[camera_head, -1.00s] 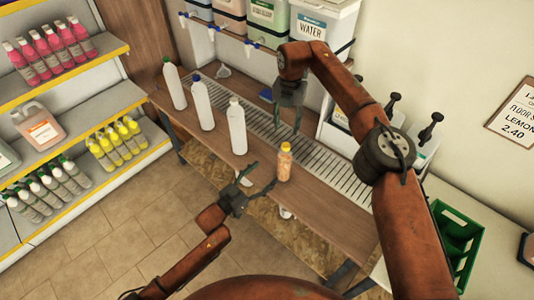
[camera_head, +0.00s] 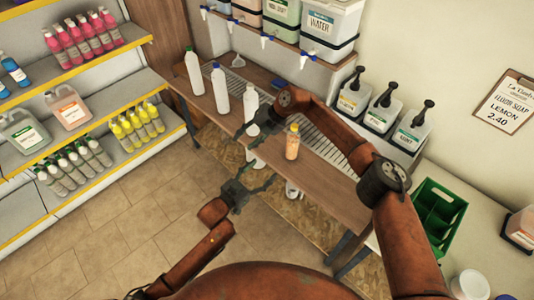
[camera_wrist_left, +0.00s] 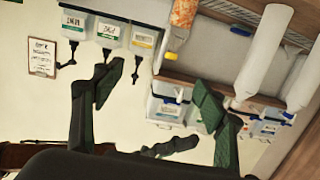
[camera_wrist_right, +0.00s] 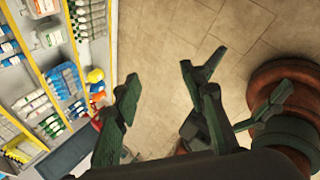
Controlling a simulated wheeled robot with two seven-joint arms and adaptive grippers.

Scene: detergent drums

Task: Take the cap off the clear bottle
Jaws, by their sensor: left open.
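A small see-through bottle (camera_head: 292,145) with orange contents and a yellow cap (camera_head: 294,127) stands upright on the wooden counter. In the left wrist view the bottle (camera_wrist_left: 185,14) appears inverted at the top, its cap (camera_wrist_left: 171,57) pointing down. My left gripper (camera_head: 257,178) is open and empty, in front of the counter, lower left of the bottle. My right gripper (camera_head: 246,138) is left of the bottle, overlapping the lower part of a white-capped bottle in the head view.
White bottles with green (camera_head: 194,72), blue (camera_head: 220,90) and white caps (camera_head: 250,100) stand along the counter (camera_head: 335,190). Pump containers (camera_head: 382,108) and a green crate (camera_head: 437,212) are at right. Stocked shelves (camera_head: 90,75) are at left. The floor before the counter is clear.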

